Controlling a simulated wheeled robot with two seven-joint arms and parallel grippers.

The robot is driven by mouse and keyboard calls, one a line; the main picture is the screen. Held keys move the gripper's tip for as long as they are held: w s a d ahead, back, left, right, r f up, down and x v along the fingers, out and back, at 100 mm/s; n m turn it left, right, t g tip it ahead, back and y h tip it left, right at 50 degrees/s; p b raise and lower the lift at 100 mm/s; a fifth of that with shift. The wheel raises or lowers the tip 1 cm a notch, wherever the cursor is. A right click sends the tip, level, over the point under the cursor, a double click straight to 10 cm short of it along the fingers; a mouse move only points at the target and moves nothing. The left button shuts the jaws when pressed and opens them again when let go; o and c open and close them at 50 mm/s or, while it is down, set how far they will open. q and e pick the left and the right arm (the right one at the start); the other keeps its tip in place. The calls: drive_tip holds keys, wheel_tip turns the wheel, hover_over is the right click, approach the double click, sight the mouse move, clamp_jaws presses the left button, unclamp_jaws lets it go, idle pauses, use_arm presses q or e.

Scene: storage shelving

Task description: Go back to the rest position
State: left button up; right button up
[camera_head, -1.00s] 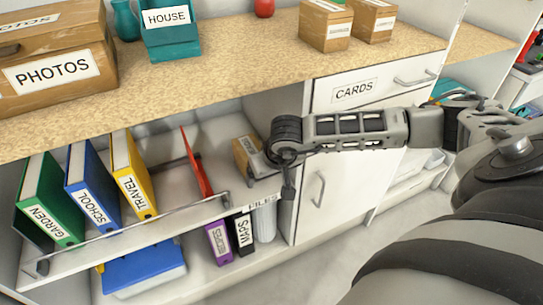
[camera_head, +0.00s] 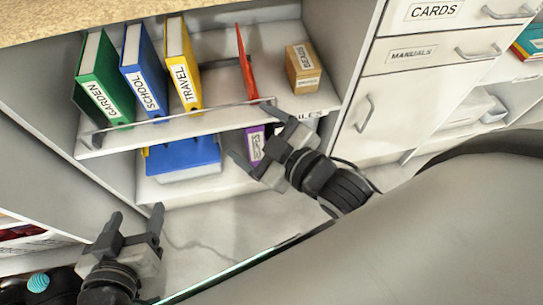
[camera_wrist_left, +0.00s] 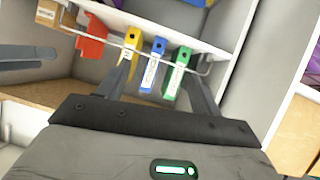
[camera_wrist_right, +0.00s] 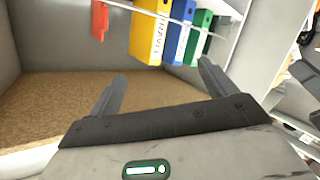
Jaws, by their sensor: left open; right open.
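My left gripper (camera_head: 133,232) is at the lower left of the head view, open and empty, in front of and below the shelf. Its two fingers also show in the left wrist view (camera_wrist_left: 158,80), apart with nothing between them. My right gripper (camera_head: 262,142) is near the front rail of the shelf, right of the binders, open and empty. In the right wrist view its fingers (camera_wrist_right: 160,88) stand apart with nothing held. I cannot tell whether the right gripper touches the rail.
Green (camera_head: 104,85), blue (camera_head: 144,70) and yellow (camera_head: 183,65) binders and a red folder (camera_head: 245,62) stand on the shelf. A small box (camera_head: 303,68) is at its right end. Drawers (camera_head: 440,50) are at the right.

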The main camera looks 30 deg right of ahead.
drive_tip(key=s+d+f+m+g+h, duration=0.1)
drive_tip(key=s+f+m+g, duration=0.1)
drive_tip(key=s+f+m, duration=0.2)
drive_tip(key=m, duration=0.2)
drive_tip(key=shift+f+m+g, duration=0.2)
drive_tip(key=shift+m+g, duration=0.1)
drive_tip(key=shift+d, duration=0.1)
